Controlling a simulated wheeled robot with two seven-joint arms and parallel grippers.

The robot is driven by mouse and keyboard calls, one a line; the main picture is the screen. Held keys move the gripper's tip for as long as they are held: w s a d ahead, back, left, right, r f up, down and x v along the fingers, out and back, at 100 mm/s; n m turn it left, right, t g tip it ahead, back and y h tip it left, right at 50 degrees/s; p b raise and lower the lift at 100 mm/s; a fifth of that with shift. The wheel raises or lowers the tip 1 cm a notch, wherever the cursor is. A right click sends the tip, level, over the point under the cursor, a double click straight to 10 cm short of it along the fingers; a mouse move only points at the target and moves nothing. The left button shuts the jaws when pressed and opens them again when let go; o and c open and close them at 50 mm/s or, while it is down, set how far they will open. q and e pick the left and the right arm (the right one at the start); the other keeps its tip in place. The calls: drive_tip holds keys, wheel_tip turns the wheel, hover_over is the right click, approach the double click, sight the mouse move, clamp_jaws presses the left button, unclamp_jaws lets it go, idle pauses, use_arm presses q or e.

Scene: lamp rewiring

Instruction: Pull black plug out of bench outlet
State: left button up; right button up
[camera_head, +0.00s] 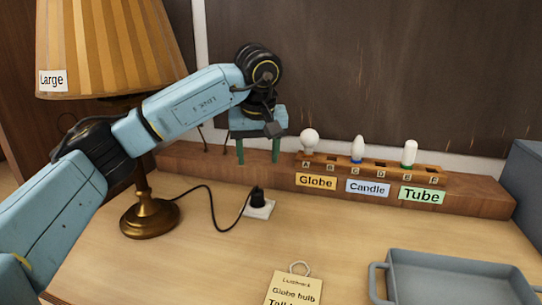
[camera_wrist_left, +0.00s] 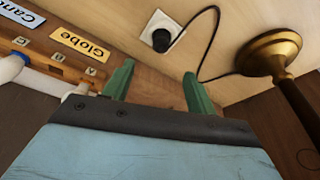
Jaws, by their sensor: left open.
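The black plug (camera_head: 257,196) stands in the white bench outlet (camera_head: 262,211) on the table, with its black cord running left to the lamp base. The plug also shows in the left wrist view (camera_wrist_left: 162,40), seated in the white outlet (camera_wrist_left: 153,22). My left gripper (camera_head: 258,157) has green fingers and hangs above and behind the outlet, near the wooden bulb rack. Its fingers (camera_wrist_left: 155,82) are open, empty and apart from the plug. My right gripper is in neither view.
A brass lamp (camera_head: 150,218) with a striped shade stands left. The wooden rack (camera_head: 470,190) holds globe, candle and tube bulbs behind the outlet. A tag (camera_head: 293,289) and a grey tray (camera_head: 455,262) are in front. The table around the outlet is mostly clear.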

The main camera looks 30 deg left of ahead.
sight(258, 192)
use_arm(q)
drive_tip(key=b+x, duration=0.2)
drive_tip(key=x, duration=1)
drive_tip(key=shift+s+b, duration=0.15)
drive_tip(key=shift+b, duration=0.2)
drive_tip(key=shift+a+f, duration=0.1)
drive_tip(key=shift+f, duration=0.45)
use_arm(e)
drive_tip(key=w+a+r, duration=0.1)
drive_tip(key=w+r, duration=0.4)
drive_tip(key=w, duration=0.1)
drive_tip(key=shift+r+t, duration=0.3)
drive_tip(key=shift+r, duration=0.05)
use_arm(q)
drive_tip(key=shift+c, duration=0.5)
drive_tip(key=shift+w, duration=0.2)
drive_tip(key=c, duration=1)
drive_tip(key=shift+o, duration=0.2)
drive_tip(key=shift+r, duration=0.1)
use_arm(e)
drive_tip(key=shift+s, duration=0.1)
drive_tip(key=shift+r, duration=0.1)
